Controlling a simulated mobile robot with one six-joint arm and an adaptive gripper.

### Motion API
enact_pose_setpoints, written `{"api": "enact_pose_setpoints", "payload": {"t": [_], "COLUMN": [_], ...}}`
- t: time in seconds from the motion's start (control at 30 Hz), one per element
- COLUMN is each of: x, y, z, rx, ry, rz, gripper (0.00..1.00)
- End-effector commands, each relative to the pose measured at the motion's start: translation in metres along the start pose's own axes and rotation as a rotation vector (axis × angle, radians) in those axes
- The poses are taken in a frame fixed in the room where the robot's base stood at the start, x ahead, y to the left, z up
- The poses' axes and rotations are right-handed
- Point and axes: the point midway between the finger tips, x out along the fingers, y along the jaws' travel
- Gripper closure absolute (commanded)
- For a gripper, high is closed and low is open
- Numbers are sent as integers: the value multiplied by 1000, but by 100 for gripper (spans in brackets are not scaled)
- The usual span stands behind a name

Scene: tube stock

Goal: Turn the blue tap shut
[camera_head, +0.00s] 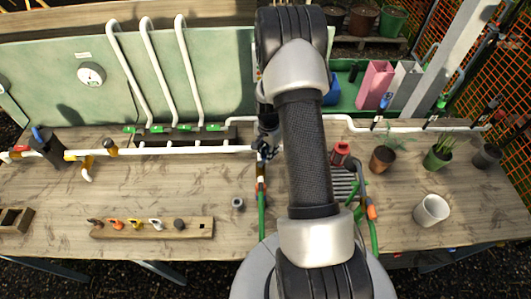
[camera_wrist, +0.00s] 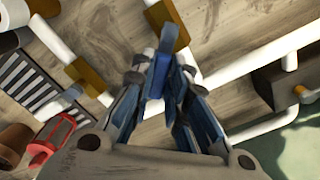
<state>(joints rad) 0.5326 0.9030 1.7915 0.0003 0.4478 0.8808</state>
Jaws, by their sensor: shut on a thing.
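The blue tap handle (camera_wrist: 167,40) shows in the wrist view as an upright-looking blue lever between my fingertips. My gripper (camera_wrist: 160,72) is closed around it, one finger on each side. A yellow-brown fitting (camera_wrist: 163,13) on a white pipe is just beyond the handle. In the head view my gripper (camera_head: 266,142) is low over the white pipe at the bench's middle, partly behind my arm. The gripped handle is hidden there, and I cannot tell its exact angle to the pipe.
Another yellow-brown fitting (camera_wrist: 90,76) and a red lantern-like thing (camera_wrist: 50,138) are left of my gripper. Green-handled taps (camera_head: 183,127) sit behind left. Potted plants (camera_head: 383,158) and a white cup (camera_head: 432,210) stand right. A wooden holder (camera_head: 140,230) lies front left.

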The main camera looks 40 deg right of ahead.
Motion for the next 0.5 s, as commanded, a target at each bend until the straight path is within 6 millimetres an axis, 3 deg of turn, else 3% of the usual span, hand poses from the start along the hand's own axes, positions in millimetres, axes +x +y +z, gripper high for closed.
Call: {"api": "enact_pose_setpoints", "payload": {"t": [0.5], "x": [0], "y": [19], "z": [4], "rx": [482], "ry": [2], "rz": [-3], "gripper": [100]}}
